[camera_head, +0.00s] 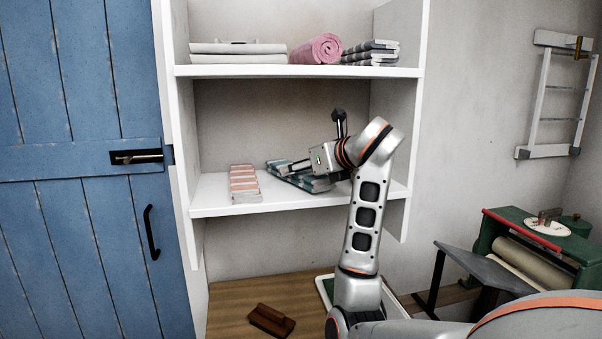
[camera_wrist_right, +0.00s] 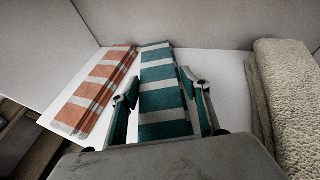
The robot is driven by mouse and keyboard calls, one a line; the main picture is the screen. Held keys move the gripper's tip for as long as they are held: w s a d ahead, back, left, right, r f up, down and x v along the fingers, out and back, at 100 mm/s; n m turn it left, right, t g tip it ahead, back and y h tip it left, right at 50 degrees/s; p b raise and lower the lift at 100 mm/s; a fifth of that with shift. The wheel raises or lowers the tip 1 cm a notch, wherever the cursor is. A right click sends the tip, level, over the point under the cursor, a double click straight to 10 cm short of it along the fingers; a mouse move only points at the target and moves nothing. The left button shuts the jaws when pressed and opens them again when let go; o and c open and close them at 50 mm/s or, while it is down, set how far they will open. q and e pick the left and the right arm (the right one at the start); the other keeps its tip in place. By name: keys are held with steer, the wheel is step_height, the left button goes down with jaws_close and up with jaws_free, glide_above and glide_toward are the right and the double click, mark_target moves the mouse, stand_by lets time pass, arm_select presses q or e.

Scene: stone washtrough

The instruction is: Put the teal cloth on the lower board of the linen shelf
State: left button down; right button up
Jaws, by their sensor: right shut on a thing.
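The teal cloth (camera_head: 290,173), folded with teal and white stripes, is at the lower board (camera_head: 222,205) of the white linen shelf (camera_head: 303,71). My right gripper (camera_head: 286,167) reaches in from the right and is shut on the cloth. In the right wrist view the cloth (camera_wrist_right: 162,75) lies between the two fingers (camera_wrist_right: 162,88) and extends beyond them toward the back wall. The cloth is at or just above the board; I cannot tell whether it rests fully on it. My left gripper is not in view.
An orange-striped folded cloth (camera_head: 243,184) lies left of the teal one. A beige towel (camera_wrist_right: 288,95) is to the right in the wrist view. The upper board (camera_head: 300,71) holds white linens (camera_head: 237,53), a pink roll (camera_head: 315,49) and grey-striped cloths (camera_head: 370,52). A blue door (camera_head: 70,120) stands left.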

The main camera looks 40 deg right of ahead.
steer(key=shift+f, duration=0.4)
steer(key=shift+f, duration=0.2)
steer(key=o, duration=1.2)
steer(key=shift+o, duration=0.2)
steer(key=shift+r, duration=0.15)
